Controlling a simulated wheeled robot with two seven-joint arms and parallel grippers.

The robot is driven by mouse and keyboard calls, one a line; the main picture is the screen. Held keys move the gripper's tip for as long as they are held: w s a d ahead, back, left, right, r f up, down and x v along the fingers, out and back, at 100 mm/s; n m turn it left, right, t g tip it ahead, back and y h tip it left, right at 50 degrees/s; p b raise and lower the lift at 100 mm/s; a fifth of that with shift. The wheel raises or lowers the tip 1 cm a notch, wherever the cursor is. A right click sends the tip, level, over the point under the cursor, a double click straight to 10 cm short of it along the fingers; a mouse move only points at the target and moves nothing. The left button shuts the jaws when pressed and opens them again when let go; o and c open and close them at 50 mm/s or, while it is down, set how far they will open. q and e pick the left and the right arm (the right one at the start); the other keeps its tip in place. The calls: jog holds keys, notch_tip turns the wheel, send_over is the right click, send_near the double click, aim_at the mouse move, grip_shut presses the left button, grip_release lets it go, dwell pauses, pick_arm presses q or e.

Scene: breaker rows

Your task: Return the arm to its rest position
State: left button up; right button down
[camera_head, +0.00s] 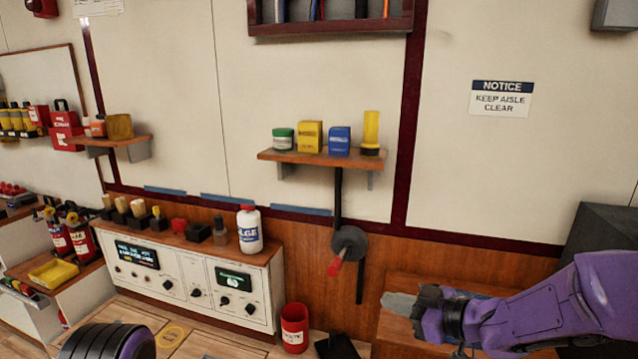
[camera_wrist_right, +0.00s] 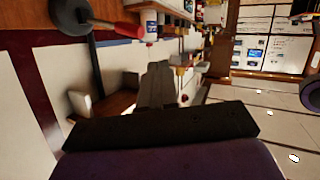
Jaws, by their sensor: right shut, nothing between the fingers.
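My right arm comes in from the right edge of the head view, purple with a black wrist. Its right gripper (camera_head: 397,303) points left, with its grey fingers shut and empty. It is in front of the wood-panelled lower wall, to the right of the red-handled lever (camera_head: 336,265) and apart from it. In the right wrist view the shut fingers (camera_wrist_right: 155,85) show in the middle, and the lever (camera_wrist_right: 128,29) is at the upper left. A black and purple part of mine is at the lower left of the head view; no left gripper fingers show.
A control cabinet (camera_head: 182,283) with knobs and two displays stands at left centre, with a white bottle (camera_head: 249,230) on top. A wall shelf (camera_head: 320,158) holds several small containers. A red bin (camera_head: 294,328) stands below the lever. A dark box (camera_head: 603,235) is at the right.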

jog(key=s+d+f+m+t+h, duration=0.1)
jog(key=s+d+f+m+h, duration=0.15)
jog(key=f+m, duration=0.35)
jog(key=s+d+f+m+h, duration=0.2)
jog(key=d+f+m+h, duration=0.15)
jog(key=f, duration=0.45)
jog(key=s+d+f+m+t+h, duration=0.1)
jog(key=s+d+f+m+h, duration=0.25)
jog(key=f, duration=0.35)
jog(key=s+d+f+m+g+h, duration=0.1)
jog(key=s+d+f+g, duration=0.1)
jog(key=s+f, duration=0.3)
jog(key=s+d+f+m+g+h, duration=0.1)
jog(key=s+f, duration=0.4)
jog(key=s, duration=0.7)
jog(key=s+d+f+m+g+h, duration=0.2)
jog(key=s+f+g, duration=0.3)
jog(key=s, duration=0.4)
jog(key=shift+s+d+m+g, duration=0.3)
jog(key=shift+m, duration=0.2)
